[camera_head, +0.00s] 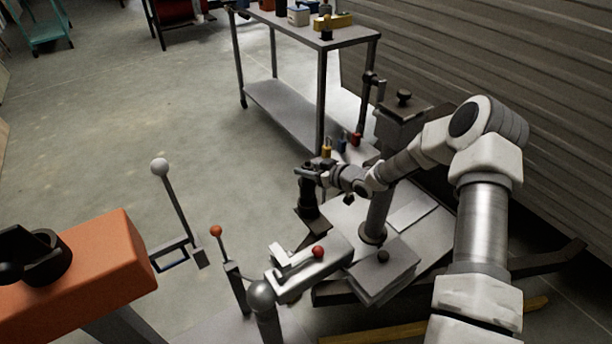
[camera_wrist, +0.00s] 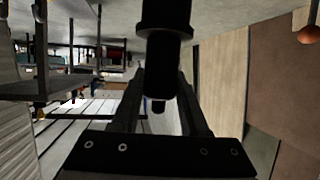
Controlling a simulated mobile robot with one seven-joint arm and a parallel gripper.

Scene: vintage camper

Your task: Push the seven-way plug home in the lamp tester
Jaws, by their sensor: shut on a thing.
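My gripper (camera_head: 306,172) is at the end of my outstretched arm, low over the grey bench plate. In the wrist view my gripper (camera_wrist: 163,80) is shut on a black stepped cylinder (camera_wrist: 163,55), which looks like the seven-way plug. Its wide collar is at the top of that view. In the head view a dark cylinder (camera_head: 308,197) shows just below the gripper; I cannot tell whether it is the plug or a separate stand. I cannot make out the lamp tester or its socket for certain, nor how far the plug is seated.
Small yellow (camera_head: 326,149), blue and red pieces stand just behind my gripper. A lever with a red knob (camera_head: 318,251) and a grey block (camera_head: 382,272) are in front. An orange box (camera_head: 85,265) is at left. A steel trolley (camera_head: 290,95) stands behind. Open floor lies left.

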